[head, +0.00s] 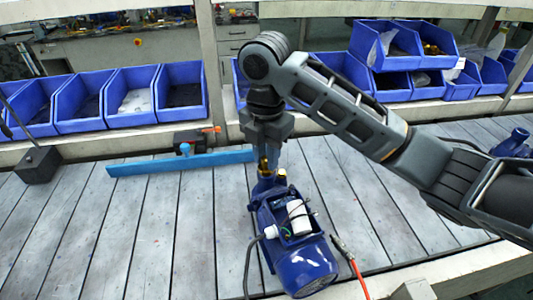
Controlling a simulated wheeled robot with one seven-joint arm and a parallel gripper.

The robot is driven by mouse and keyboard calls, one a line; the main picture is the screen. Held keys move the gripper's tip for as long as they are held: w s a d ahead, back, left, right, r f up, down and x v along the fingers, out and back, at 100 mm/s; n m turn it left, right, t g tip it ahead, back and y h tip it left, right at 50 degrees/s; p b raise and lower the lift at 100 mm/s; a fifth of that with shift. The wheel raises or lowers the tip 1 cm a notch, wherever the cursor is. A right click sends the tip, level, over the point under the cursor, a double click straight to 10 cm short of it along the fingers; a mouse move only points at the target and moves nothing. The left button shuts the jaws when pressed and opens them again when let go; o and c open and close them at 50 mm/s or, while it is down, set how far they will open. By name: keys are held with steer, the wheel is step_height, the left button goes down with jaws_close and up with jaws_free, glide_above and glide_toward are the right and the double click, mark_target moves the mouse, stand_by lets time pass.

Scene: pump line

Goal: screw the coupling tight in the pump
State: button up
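The blue pump (300,262) lies on the grey slatted bench at the centre, with its motor end toward me and its port end away from me. A small brass coupling (263,164) stands upright at the top of the pump's port. My gripper (264,157) points straight down over that port, with its fingers closed around the coupling's upper part. The fingers hide part of the coupling. I cannot tell from this view how deep it sits in the port.
A blue bar (180,161) lies behind the pump, beside a dark tool with an orange handle (190,140). Blue bins (130,95) line the back. A dark block (37,165) stands at left. The bench's left front is clear.

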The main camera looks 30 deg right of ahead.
jaws_close()
steer(key=shift+r+m+p, duration=0.2)
steer(key=shift+m+p, duration=0.5)
steer(key=shift+p, duration=0.2)
steer(key=shift+m+p, duration=0.55)
steer(key=shift+m, duration=0.25)
steer(key=shift+f, duration=0.25)
steer(key=shift+m, duration=0.4)
steer(key=shift+m, duration=1.5)
